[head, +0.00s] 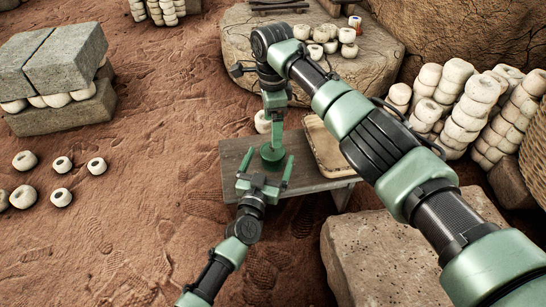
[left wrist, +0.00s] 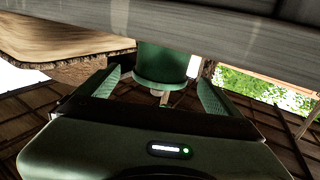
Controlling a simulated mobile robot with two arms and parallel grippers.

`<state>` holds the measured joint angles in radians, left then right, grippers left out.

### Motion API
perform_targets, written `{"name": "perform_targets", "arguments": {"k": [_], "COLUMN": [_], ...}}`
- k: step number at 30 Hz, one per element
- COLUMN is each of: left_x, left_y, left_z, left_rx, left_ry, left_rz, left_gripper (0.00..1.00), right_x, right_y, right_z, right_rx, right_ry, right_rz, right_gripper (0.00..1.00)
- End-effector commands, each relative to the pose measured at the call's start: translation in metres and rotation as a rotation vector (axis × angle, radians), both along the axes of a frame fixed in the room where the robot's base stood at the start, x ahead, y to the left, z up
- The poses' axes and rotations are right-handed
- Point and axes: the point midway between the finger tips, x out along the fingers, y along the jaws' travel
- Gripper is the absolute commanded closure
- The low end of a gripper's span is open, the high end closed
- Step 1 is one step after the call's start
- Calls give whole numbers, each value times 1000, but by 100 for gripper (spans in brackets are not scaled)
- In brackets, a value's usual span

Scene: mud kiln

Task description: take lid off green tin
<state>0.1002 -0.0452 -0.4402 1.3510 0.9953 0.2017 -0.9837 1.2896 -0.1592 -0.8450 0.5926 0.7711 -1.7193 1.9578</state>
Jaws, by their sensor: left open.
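The green tin (head: 271,158) stands on the grey wooden table (head: 235,152). In the left wrist view the tin (left wrist: 162,66) shows between my left fingers, with a small pale knob-like part at its lower end; that view seems upside down. My left gripper (head: 268,160) is open, with one finger on each side of the tin and gaps visible; its fingers also show in the left wrist view (left wrist: 162,85). My right gripper (head: 274,133) points down just above the tin, seen edge-on. Whether it touches or holds the lid is hidden.
A shallow wooden tray (head: 325,147) lies on the table right of the tin. A pale clay pot (head: 262,122) is behind the tin. A stone block (head: 380,255) stands front right. Stacked pots (head: 465,110) stand at right.

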Motion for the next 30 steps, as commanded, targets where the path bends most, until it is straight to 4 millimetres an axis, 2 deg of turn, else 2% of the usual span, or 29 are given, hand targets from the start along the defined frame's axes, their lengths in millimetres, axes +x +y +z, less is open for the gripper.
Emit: {"name": "perform_targets", "arguments": {"k": [1,6,17,27,29,30], "left_x": [8,24,28,28,28,28], "left_y": [-2,-7,-8,-8,-8,-8], "left_z": [1,0,-1,-1,-1,-1], "left_rx": [2,1,0,0,0,0], "left_ry": [-2,1,1,1,1,1], "left_rz": [-1,-1,0,0,0,0], "left_gripper": [5,5,5,99,100,100], "right_x": [0,0,0,0,0,0], "right_y": [0,0,0,0,0,0], "right_z": [0,-1,-1,-1,-1,-1], "right_rx": [0,0,0,0,0,1], "right_ry": [0,0,0,0,0,-1], "right_rz": [0,1,1,1,2,7], "right_gripper": [12,12,12,12,4,4]}}
